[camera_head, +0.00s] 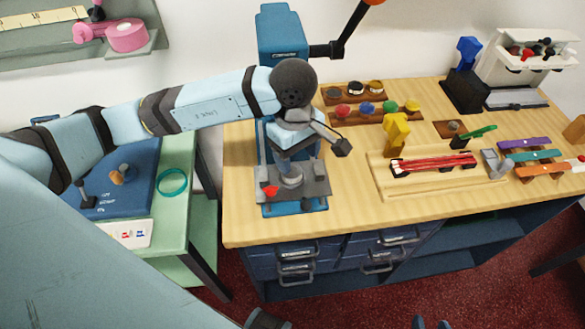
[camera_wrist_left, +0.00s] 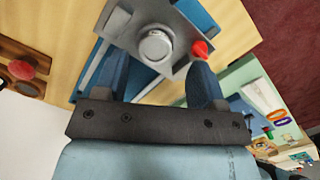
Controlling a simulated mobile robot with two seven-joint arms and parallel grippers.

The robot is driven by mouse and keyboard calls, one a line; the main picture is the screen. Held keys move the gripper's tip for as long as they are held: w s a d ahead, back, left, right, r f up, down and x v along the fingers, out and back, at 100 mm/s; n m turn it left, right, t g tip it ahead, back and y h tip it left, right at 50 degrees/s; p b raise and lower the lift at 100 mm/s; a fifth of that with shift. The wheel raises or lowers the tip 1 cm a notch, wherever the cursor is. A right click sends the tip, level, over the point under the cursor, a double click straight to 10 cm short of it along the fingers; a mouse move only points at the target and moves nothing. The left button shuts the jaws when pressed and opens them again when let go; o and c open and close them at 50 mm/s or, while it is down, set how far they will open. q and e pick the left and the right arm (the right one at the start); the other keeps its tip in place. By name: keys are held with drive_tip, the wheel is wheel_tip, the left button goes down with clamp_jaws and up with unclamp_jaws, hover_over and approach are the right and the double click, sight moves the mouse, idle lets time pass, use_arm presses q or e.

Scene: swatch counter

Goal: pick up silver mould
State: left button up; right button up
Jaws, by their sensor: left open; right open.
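The silver mould (camera_head: 291,176) is a small round metal cup on the grey plate of the blue press, and it also shows in the left wrist view (camera_wrist_left: 156,45). It stands upright beside a red knob (camera_head: 270,190). My left gripper (camera_wrist_left: 162,72) is open and empty, with its two blue fingers pointing towards the mould. The mould lies just beyond the fingertips, apart from them. In the head view my left wrist covers the press's middle and hides most of the fingers. My right gripper (camera_head: 431,322) shows only as two spread tips at the bottom edge, open and empty.
The press (camera_head: 282,35) rises behind my left wrist, with a lever at upper right. The wooden counter (camera_head: 345,205) holds coloured pots (camera_head: 364,109) behind and a rack with red rods (camera_head: 433,164) to the right. A green table (camera_head: 178,215) stands left. The counter's front strip is clear.

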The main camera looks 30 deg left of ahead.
use_arm(q)
drive_tip(key=shift+w+a+y, duration=0.3)
drive_tip(key=shift+w+a, duration=0.1)
drive_tip(key=shift+a, duration=0.25)
drive_tip(key=shift+w+a+f, duration=0.1)
drive_tip(key=shift+a+f, duration=0.05)
drive_tip(key=shift+f, duration=0.15)
drive_tip(key=f, duration=0.6)
drive_tip(key=shift+a+f+p, duration=0.2)
drive_tip(key=shift+a+p, duration=0.05)
drive_tip(key=shift+p, duration=0.15)
drive_tip(key=c, duration=0.8)
wheel_tip(320, 180, up, 20)
